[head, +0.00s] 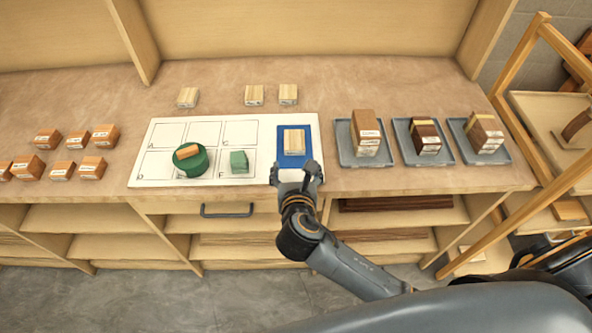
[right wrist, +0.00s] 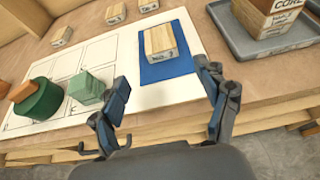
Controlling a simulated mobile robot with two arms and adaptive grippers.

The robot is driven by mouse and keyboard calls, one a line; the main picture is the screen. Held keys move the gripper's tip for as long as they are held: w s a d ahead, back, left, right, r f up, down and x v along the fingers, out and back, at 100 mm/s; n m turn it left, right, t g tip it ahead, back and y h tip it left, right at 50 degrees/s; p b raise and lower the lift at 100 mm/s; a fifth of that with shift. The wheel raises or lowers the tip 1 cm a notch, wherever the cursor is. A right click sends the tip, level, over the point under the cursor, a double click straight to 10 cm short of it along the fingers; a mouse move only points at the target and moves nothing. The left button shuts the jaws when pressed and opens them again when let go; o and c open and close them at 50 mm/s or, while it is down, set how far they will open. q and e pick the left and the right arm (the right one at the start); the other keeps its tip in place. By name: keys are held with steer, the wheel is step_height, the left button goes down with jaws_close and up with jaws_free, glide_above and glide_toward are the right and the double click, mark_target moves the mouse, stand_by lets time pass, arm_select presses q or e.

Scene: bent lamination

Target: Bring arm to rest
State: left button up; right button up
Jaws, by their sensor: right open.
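My right gripper (head: 297,172) is open and empty at the front edge of the blue mat (head: 283,144). In the right wrist view its two fingers (right wrist: 165,98) stand wide apart with nothing between them. A pale wood block (head: 294,141) with a label lies on the blue mat, beyond the fingertips and apart from them; it also shows in the right wrist view (right wrist: 160,43). My right arm reaches in from the lower right. My left gripper is not in either view.
A white grid sheet (head: 160,158) holds a green round object (head: 190,162) and a green block (head: 239,162). Three grey trays (head: 345,156) with stacked blocks stand to the right. Several reddish blocks (head: 48,139) lie at left, three pale blocks (head: 254,95) behind. A wooden rack (head: 508,70) stands far right.

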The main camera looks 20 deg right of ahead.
steer(key=shift+s+a+r, duration=0.1)
steer(key=shift+s+r, duration=0.1)
steer(key=shift+s, duration=0.25)
steer(key=s+d+f+m+g+y, duration=0.1)
steer(key=s+d+f+m+g, duration=0.15)
steer(key=s+m, duration=0.6)
steer(key=s+d+f+m+g+y, duration=0.2)
steer(key=s+m+g, duration=0.3)
steer(key=m, duration=0.7)
steer(key=s+d+f+m+g+y, duration=0.1)
steer(key=s+d+f+m+g, duration=0.15)
steer(key=s+m, duration=0.75)
step_height(320, 180, down, 26)
steer(key=s+d+f+g+b, duration=0.1)
steer(key=s+d+f+g, duration=0.1)
steer(key=s+f, duration=1.4)
steer(key=shift+s+d+f+b, duration=0.2)
steer(key=shift+s+f+b, duration=0.15)
steer(key=shift+f, duration=0.4)
